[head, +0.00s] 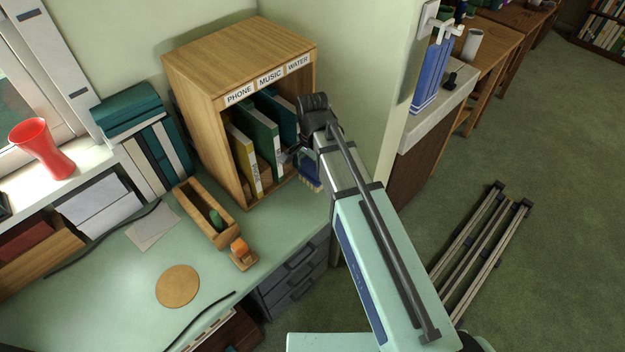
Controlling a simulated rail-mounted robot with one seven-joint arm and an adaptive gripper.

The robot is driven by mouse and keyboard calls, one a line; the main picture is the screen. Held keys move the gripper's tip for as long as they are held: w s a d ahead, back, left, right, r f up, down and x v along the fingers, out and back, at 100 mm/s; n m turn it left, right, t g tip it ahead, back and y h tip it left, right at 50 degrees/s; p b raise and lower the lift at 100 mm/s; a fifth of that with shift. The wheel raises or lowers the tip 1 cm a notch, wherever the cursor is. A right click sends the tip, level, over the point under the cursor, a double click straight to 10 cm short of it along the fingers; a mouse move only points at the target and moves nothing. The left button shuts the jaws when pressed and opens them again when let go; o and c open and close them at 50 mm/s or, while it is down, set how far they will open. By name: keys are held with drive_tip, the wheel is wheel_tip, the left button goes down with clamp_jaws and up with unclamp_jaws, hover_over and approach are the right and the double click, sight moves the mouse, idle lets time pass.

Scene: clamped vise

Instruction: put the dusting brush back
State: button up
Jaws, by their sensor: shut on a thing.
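The dusting brush (311,177) shows as a blue body with pale yellow bristles pointing down. It hangs just right of the wooden cabinet's open front, above the green desk. My gripper (297,156) is shut on the brush at its upper end. My own arm comes in from the lower right and hides part of the gripper and the brush's right side. I cannot tell whether the brush touches the cabinet.
The wooden cabinet (215,70), labelled PHONE, MUSIC, WATER, holds several binders. A long wooden box (205,214), an orange-topped item (241,250) and a round cork mat (178,286) lie on the desk (110,300). A wall (365,60) stands close behind my arm.

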sight(312, 182)
drive_tip(key=shift+f+p, duration=0.65)
drive_tip(key=shift+f, duration=3)
drive_tip(key=shift+f, duration=0.15)
drive_tip(key=o, duration=1.1)
drive_tip(key=shift+o, duration=0.2)
wheel_tip(312, 182, up, 12)
drive_tip(key=b, duration=0.3)
drive_tip(key=shift+r, duration=0.2)
